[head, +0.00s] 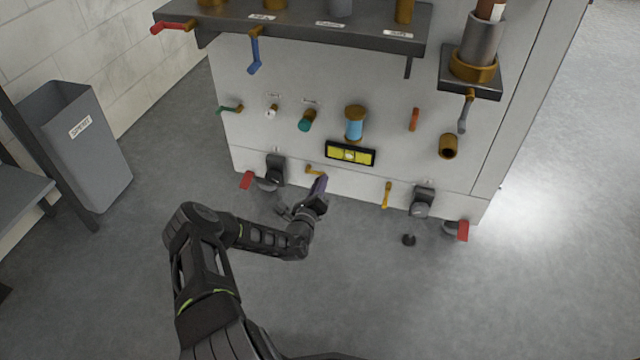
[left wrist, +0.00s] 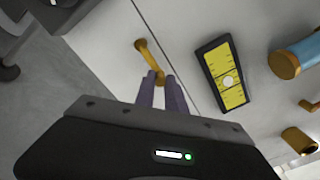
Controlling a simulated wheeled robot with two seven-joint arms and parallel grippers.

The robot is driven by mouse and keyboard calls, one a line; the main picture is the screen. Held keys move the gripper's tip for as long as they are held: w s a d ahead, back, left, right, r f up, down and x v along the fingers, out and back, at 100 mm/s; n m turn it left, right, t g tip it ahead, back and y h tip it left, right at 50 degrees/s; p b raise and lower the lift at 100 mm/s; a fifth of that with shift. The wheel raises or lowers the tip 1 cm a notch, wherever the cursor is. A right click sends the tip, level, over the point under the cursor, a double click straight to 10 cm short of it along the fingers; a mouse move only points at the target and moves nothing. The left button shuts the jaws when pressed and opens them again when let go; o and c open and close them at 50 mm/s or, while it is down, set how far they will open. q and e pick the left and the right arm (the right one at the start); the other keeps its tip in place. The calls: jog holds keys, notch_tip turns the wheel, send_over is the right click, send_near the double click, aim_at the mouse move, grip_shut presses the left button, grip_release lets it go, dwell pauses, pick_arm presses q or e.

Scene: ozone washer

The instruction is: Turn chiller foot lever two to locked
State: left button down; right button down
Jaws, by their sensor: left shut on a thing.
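A small brass lever (head: 313,169) sits low on the white cabinet front, below the yellow level. My left gripper (head: 321,180) reaches it from below and in front. In the left wrist view the brass lever (left wrist: 145,50) runs from its pivot to the purple fingertips (left wrist: 160,78), which are shut on its end. A second brass lever (head: 387,193) hangs upright low on the right of the front. No lever carries a readable label, so I cannot tell which is number two. My right gripper is not in view.
The yellow level (head: 350,154) is above the gripper. A dark shelf (head: 300,20) juts out overhead. A grey bin (head: 85,150) stands at left. The floor in front is clear.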

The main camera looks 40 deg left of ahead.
pick_arm(q)
jog(key=shift+f+m, duration=0.15)
jog(key=shift+m, duration=0.15)
jog(key=s+a+f+m+p, duration=0.2)
jog(key=a+f+m+p, duration=0.2)
jog(key=m, duration=1.3)
jog(key=shift+a+f, duration=0.65)
jog(key=shift+m, duration=0.3)
jog(key=c, duration=1.4)
grip_release()
jog(key=shift+p+v, duration=1.85)
jog(key=shift+v, duration=2)
